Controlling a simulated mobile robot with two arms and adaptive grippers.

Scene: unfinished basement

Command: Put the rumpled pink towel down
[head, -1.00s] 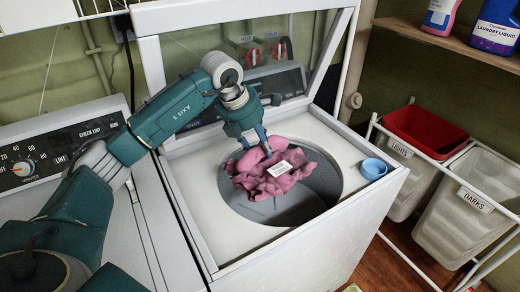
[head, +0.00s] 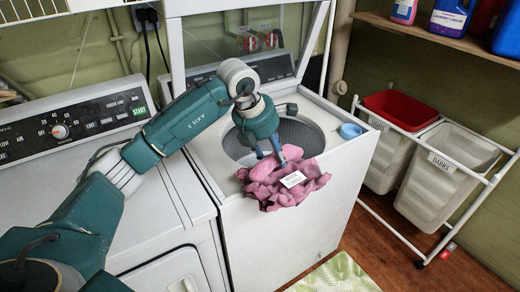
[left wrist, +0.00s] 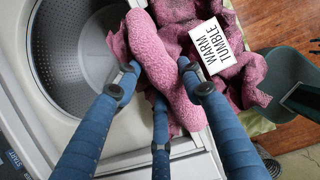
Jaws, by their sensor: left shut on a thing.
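The rumpled pink towel (head: 285,182) with a white label hangs from my left gripper (head: 275,158), over the front edge of the open washer (head: 348,170). In the left wrist view, the blue fingers of my left gripper (left wrist: 160,85) are closed on a fold of the towel (left wrist: 178,75). The label on it reads "WARM TUMBLE". I cannot tell whether the towel touches the washer's rim. The empty-looking steel drum (left wrist: 75,55) shows behind it. My right gripper is not in view.
A second machine (head: 110,190) with a control panel stands at left. A blue cup (head: 350,131) sits on the washer top. At right are laundry bins (head: 440,175) in a white rack, and a shelf (head: 430,35) with bottles. A green patterned mat (head: 338,275) lies on the wooden floor.

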